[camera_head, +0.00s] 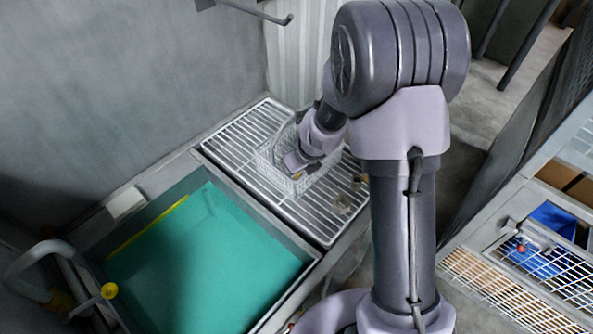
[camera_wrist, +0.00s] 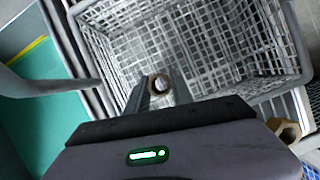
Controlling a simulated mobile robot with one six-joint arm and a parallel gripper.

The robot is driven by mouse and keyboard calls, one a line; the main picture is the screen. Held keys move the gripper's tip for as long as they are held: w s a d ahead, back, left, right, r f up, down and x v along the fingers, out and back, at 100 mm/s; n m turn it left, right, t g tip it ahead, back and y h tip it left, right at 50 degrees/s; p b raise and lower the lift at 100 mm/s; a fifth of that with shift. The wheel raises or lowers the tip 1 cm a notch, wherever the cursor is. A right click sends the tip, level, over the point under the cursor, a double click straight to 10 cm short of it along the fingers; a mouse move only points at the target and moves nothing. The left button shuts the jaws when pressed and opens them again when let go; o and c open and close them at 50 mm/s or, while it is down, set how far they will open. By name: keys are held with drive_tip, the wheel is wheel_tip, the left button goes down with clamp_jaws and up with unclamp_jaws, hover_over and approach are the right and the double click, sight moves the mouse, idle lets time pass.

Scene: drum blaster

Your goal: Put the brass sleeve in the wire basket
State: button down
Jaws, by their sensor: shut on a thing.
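The wire basket (camera_head: 268,158) stands on the slatted rack, partly hidden behind my gripper (camera_head: 296,170). In the wrist view the basket (camera_wrist: 232,52) fills the upper part, and its mesh floor looks bare where it shows. My gripper (camera_wrist: 160,90) is shut on the brass sleeve (camera_wrist: 160,82), a small round ring seen end-on between the fingers. The sleeve appears over the near part of the basket. I cannot tell its exact height above the mesh. A small brass-coloured spot shows at my gripper in the head view.

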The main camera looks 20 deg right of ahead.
drive_tip(key=shift+f, duration=0.25)
drive_tip(key=c, duration=1.1)
unclamp_jaws()
drive_tip(key=shift+r, duration=0.1)
drive_tip(key=s+a+r+n+p, duration=0.1)
drive_tip(key=s+r+n+p, duration=0.3)
drive_tip(key=r, duration=0.8)
drive_tip(key=s+a+r+n+p, duration=0.1)
drive_tip(key=s+r+n+p, duration=0.35)
drive_tip(key=r, duration=0.65)
drive_tip(key=s+a+r+n, duration=0.1)
drive_tip(key=s+r+n, duration=0.3)
drive_tip(key=s+n, duration=0.5)
drive_tip(key=s+a+r+n+t+b, duration=0.1)
drive_tip(key=s+r+n, duration=0.4)
drive_tip(key=s+n, duration=0.3)
drive_tip(key=shift+s+n+t+b, duration=0.3)
drive_tip(key=shift+s+n, duration=0.1)
drive_tip(key=shift+n, duration=0.65)
